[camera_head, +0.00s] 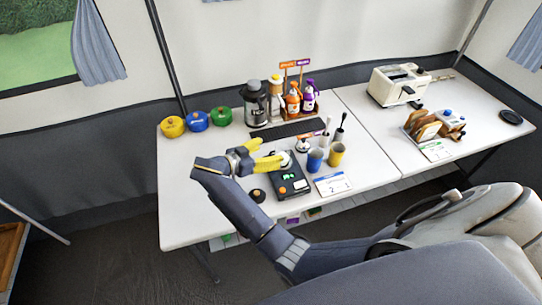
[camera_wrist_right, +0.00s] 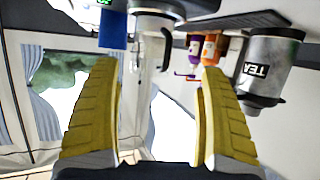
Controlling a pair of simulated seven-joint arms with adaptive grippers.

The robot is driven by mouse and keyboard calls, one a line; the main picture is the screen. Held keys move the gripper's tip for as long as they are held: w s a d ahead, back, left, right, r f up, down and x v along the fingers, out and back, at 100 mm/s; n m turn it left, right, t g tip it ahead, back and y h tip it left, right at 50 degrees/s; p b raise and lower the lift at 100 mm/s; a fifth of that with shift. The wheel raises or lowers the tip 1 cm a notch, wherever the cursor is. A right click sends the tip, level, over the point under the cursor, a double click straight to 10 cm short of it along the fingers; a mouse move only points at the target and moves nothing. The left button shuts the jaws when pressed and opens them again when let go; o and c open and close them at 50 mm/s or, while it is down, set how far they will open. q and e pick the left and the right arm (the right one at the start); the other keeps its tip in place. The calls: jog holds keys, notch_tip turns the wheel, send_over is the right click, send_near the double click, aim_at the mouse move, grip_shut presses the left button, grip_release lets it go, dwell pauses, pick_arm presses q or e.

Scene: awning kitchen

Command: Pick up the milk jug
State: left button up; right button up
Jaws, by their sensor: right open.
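My right gripper (camera_head: 271,152) is open, its yellow fingers reaching from the left over the table. In the right wrist view its two fingers (camera_wrist_right: 160,95) stand wide apart. A pale, metallic jug with a handle, seemingly the milk jug (camera_wrist_right: 140,60), shows upside down between and beyond them; I cannot tell whether either finger touches it. In the head view the jug (camera_head: 288,159) is small, on a black device (camera_head: 291,184) just right of the fingertips, and partly hidden by them. My left gripper is not in view.
A blue cup (camera_head: 315,160) and a yellow cup (camera_head: 336,155) stand close right of the jug. Behind are a dark mat (camera_head: 283,131), a dark grey pot (camera_head: 255,103) and a bottle rack (camera_head: 299,100). A small dark knob (camera_head: 257,195) lies in front. The table's left front is clear.

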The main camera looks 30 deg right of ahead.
jog(key=shift+s+a+f, duration=0.45)
jog(key=shift+s+f, duration=0.3)
jog(key=shift+f, duration=0.2)
jog(key=shift+x, duration=3.65)
jog(key=c, duration=1.3)
jog(key=shift+c, duration=1)
